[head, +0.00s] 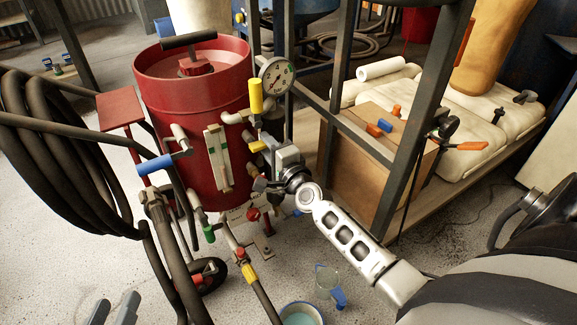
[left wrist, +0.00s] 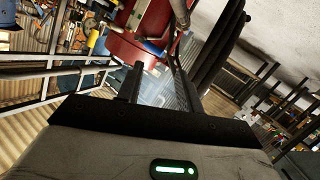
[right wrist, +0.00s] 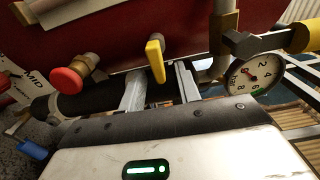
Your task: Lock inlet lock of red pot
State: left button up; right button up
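The red pot (head: 193,125) stands upright at left centre in the head view, with pipes and coloured valve handles on its front. A small yellow lever (head: 258,146) sits below a longer upright yellow handle (head: 256,95). I cannot tell which part is the inlet lock. My right gripper (head: 266,162) is at the pot's right front. In the right wrist view its fingers (right wrist: 160,86) are apart, and the small yellow lever (right wrist: 155,58) shows between and just beyond the tips; contact is unclear. My left gripper (head: 113,308) is open and empty, low at the left, away from the pot.
A pressure gauge (head: 276,77) and a dark metal frame (head: 328,140) stand close right of my right gripper. Thick black hoses (head: 50,150) hang left. A red knob (right wrist: 68,80) is near the right fingers. A jug (head: 326,280) and a bucket (head: 301,315) stand on the floor.

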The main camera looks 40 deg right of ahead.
pick_arm(q)
jog(key=shift+s+a+f+m+g+y+p, duration=0.35)
jog(key=shift+f+p, duration=0.2)
jog(key=shift+p, duration=0.2)
pick_arm(e)
jog(key=s, duration=1.2)
jog(key=shift+s+a, duration=0.4)
pick_arm(q)
jog(key=shift+w+r, duration=0.1)
jog(key=shift+w, duration=0.05)
